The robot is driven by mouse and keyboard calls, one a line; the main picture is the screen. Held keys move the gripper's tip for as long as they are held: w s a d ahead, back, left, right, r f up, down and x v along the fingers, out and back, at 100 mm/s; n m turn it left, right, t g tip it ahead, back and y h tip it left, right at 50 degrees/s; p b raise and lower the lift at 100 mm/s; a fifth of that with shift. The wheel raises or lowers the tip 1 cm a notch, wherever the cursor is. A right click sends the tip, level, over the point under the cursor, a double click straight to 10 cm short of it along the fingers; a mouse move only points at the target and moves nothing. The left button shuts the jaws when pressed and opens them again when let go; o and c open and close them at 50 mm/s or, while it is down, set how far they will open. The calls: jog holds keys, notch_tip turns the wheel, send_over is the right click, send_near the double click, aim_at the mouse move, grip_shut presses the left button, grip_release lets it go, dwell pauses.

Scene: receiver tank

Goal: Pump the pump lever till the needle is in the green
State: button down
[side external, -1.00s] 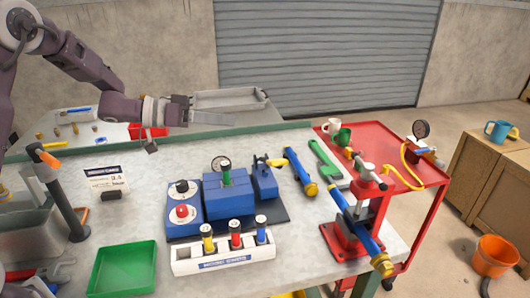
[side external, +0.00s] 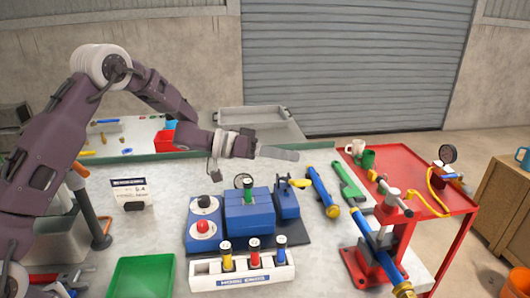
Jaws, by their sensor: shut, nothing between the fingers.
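My gripper (side external: 297,155) is shut and empty, its long grey fingers pointing right above the back of the bench. Below it stands a blue unit (side external: 249,211) with a green-and-black upright handle (side external: 249,197). A small round gauge (side external: 243,180) shows partly behind the unit. A yellow handle (side external: 299,183) sits on the smaller blue block at its right. Another dark-rimmed gauge (side external: 447,154) stands on the red cart at the right. I cannot tell which part is the pump lever. Both needles and any green zone are too small to read. My gripper appears clear of all these things.
A white rack (side external: 205,282) with several coloured cylinders stands in front of the unit. A green tray (side external: 143,277) is front left. A red vise (side external: 372,265) holds a blue tube at the right. A green wrench (side external: 349,184) lies nearby. Space above the bench looks open.

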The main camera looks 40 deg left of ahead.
jog(key=f, duration=0.1)
jog(key=d+f, duration=0.1)
jog(key=s+f, duration=0.1)
jog(key=shift+s+d+f, duration=0.1)
jog(key=shift+d+f, duration=0.15)
jog(key=shift+d, duration=0.05)
jog(key=s+d+f+m, duration=0.2)
jog(key=s+d+f, duration=0.1)
jog(key=f, duration=0.6)
jog(key=shift+s+y, duration=0.2)
jog(key=shift+y, duration=0.2)
jog(key=shift+f, duration=0.1)
jog(key=s+a+r, duration=0.6)
jog(key=a+r, duration=0.1)
jog(key=shift+a+r+t, duration=0.2)
jog(key=shift+a+t, duration=0.05)
jog(key=shift+t, duration=0.05)
